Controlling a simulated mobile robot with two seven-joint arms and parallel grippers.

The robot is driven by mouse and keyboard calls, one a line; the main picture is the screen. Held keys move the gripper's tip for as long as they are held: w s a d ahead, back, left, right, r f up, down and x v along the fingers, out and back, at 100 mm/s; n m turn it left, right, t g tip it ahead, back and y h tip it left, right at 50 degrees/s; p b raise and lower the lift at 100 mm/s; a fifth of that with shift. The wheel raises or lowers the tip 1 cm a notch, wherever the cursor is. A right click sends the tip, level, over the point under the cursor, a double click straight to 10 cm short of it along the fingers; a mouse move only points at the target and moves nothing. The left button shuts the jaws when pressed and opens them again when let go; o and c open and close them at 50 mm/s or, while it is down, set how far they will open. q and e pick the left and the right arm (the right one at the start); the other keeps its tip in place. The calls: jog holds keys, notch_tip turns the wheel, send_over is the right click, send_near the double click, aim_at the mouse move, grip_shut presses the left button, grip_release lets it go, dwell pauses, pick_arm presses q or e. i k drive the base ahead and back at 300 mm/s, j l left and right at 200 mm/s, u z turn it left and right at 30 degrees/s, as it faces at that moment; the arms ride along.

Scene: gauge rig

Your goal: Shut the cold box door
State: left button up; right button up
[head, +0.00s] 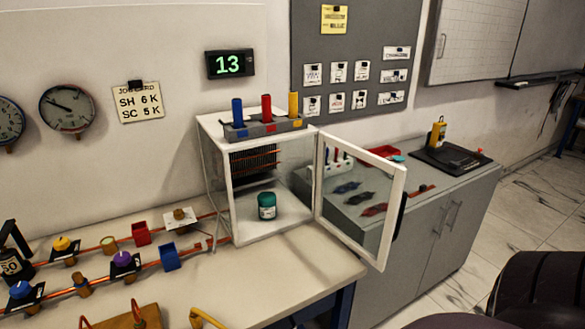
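The cold box (218,185) is a white-framed box with clear sides, standing at the right end of the near bench. Its door (392,222), a clear pane in a white frame, stands wide open. It is hinged at the box's right front edge and swung out to the right, past the bench end. A dark handle (401,215) shows at the door's free edge. A teal jar (267,206) stands upright inside on the box floor, behind the open front. Neither of my grippers is in view.
A grey rack (265,129) with blue, red and yellow cylinders sits on the box. Valves and pipes line the bench left of it. The bench top (300,268) before the box is clear. A grey cabinet (440,235) stands behind the door. A dark rounded shape fills the lower right.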

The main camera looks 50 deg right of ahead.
aim_at(400, 173)
jog(key=k+l, duration=0.1)
jog(key=l, duration=0.4)
jog(key=k+l, duration=0.1)
jog(key=l, duration=0.4)
jog(key=k+l, duration=0.1)
jog(key=l, duration=0.4)
jog(key=k+l, duration=0.1)
jog(key=l, duration=0.4)
jog(key=k+l, duration=0.1)
jog(key=l, duration=0.45)
jog(key=k+l+z, duration=0.1)
jog(key=l, duration=0.4)
jog(key=k, duration=0.6)
